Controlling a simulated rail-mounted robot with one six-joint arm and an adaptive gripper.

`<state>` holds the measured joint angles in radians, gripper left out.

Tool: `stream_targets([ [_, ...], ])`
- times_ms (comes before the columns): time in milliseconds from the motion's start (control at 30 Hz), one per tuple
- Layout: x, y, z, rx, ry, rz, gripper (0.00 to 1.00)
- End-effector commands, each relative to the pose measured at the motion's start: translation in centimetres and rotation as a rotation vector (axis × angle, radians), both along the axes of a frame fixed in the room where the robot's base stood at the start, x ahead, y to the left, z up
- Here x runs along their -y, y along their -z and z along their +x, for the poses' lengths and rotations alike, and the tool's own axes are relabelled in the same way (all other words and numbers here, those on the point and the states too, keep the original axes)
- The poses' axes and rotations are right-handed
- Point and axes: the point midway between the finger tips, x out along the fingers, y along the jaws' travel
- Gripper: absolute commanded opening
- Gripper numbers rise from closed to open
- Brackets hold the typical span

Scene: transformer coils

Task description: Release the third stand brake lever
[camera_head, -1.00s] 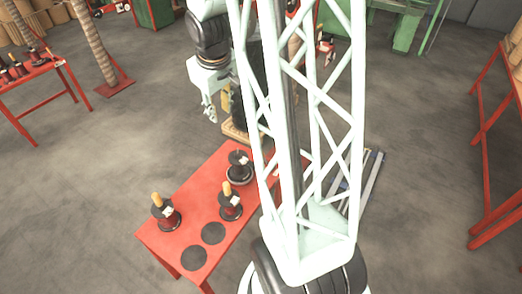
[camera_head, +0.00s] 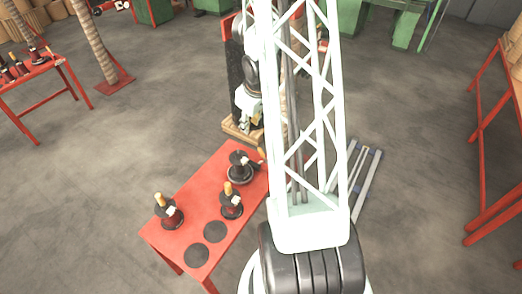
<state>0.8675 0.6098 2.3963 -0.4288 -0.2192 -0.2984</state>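Three dark stands with spools are on the red table (camera_head: 190,207) in the head view. One stand (camera_head: 170,215) is at the left with an upright orange-tipped handle (camera_head: 159,198). Another stand (camera_head: 231,205) is in the middle with a similar handle (camera_head: 228,188). The farthest stand (camera_head: 240,173) is near the table's back edge, with an orange piece (camera_head: 262,155) at its right, partly hidden by my arm. I cannot tell which is the third. My gripper (camera_head: 245,123) hangs beyond the table's back edge, apart from the stands; its fingers are too small to read.
A wooden pallet (camera_head: 231,129) and a tall dark unit (camera_head: 234,72) stand behind my gripper. Two dark discs (camera_head: 215,232) lie on the table's near part. Metal rails (camera_head: 368,185) are on the floor at right. My lattice arm hides the middle. Floor at left is open.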

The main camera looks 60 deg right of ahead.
Motion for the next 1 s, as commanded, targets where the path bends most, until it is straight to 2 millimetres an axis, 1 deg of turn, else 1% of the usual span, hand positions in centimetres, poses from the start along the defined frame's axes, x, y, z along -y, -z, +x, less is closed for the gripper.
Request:
stream_targets([
  [200,1.6,2.8,-1.5,0.017,-0.006,0.013,0.26],
  [600,3.5,7.6,-4.2,0.062,-0.017,0.035,0.26],
  [800,3.9,9.1,-5.0,0.081,-0.020,0.042,0.26],
  [1000,4.0,9.5,-5.2,0.087,-0.022,0.043,0.26],
])
